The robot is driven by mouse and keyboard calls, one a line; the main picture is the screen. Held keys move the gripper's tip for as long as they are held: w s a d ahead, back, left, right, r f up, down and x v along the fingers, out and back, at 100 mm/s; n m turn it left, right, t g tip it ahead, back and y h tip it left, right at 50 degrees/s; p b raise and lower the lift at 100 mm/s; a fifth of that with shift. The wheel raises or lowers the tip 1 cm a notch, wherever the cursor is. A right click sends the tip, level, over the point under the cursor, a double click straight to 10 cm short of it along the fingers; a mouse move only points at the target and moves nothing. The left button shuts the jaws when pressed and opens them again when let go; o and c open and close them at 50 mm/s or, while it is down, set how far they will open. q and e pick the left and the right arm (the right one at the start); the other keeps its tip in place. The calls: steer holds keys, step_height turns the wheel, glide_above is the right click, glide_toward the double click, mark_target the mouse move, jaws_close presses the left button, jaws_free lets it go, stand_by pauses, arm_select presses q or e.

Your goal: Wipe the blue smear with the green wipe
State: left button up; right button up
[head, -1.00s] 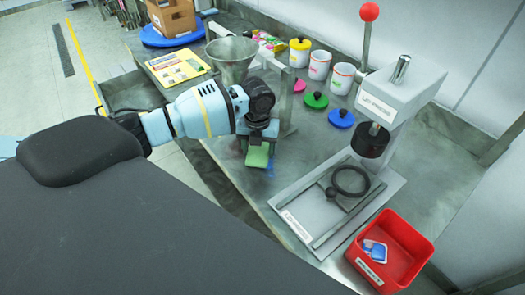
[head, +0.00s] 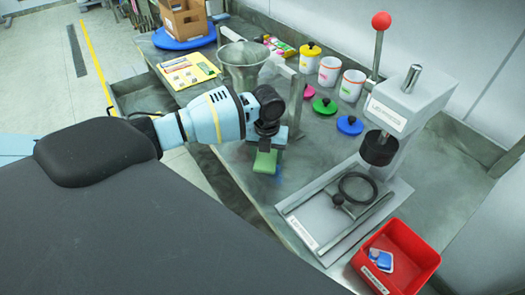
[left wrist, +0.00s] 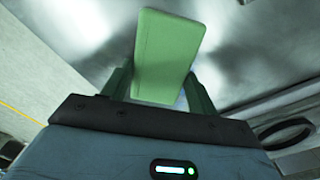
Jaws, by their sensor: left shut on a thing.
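My left gripper (head: 268,136) is shut on the green wipe (head: 265,162), low over the metal bench between the funnel and the press. In the left wrist view the green wipe (left wrist: 167,55) is a flat block between the two green fingers of the left gripper (left wrist: 160,85). I cannot tell whether the wipe touches the bench. I cannot clearly make out the blue smear; only a faint bluish tint shows on the bench beside the wipe. My right gripper is not in view.
A funnel on a stand (head: 245,62) is behind my left gripper. A lever press (head: 395,110) stands right, with a red bin (head: 405,250) in front. Bare bench (head: 235,175) lies around the wipe.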

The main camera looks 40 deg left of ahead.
mark_target(275, 167)
arm_select(q)
steer(key=shift+s+d, duration=0.2)
steer(key=shift+d, duration=0.3)
steer(key=shift+s+d, duration=0.15)
steer(key=shift+d, duration=0.3)
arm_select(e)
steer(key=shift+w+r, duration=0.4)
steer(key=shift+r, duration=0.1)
arm_select(q)
steer(key=shift+s+d+p, duration=0.2)
steer(key=shift+d+p, duration=0.05)
steer(key=shift+d, duration=0.3)
steer(key=shift+s+d+p, duration=0.15)
steer(key=shift+d+p, duration=0.1)
steer(key=shift+d, duration=0.3)
steer(key=shift+s+d+f, duration=0.25)
steer(key=shift+s+d, duration=0.05)
steer(key=shift+d, duration=0.4)
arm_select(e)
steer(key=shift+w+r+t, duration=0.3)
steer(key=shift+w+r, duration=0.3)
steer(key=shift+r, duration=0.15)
arm_select(q)
steer(key=shift+d, duration=0.1)
